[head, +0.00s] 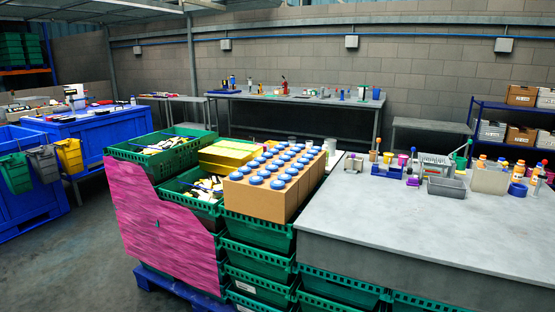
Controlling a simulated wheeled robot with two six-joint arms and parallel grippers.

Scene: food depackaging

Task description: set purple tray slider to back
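I cannot make out a purple tray with a slider for certain in the head view. A small purple item (402,159) stands among the tools at the far edge of the grey worktop, too small to read. A large magenta panel (160,225) stands upright against the green crates at the left; no slider can be made out on it. Neither of my grippers is in view.
A grey worktop (440,225) on green crates fills the right, its near part clear. A cardboard box with blue-topped items (268,195) stands beside it. A blue bench (95,128) is at the left, with open floor (70,255) in front.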

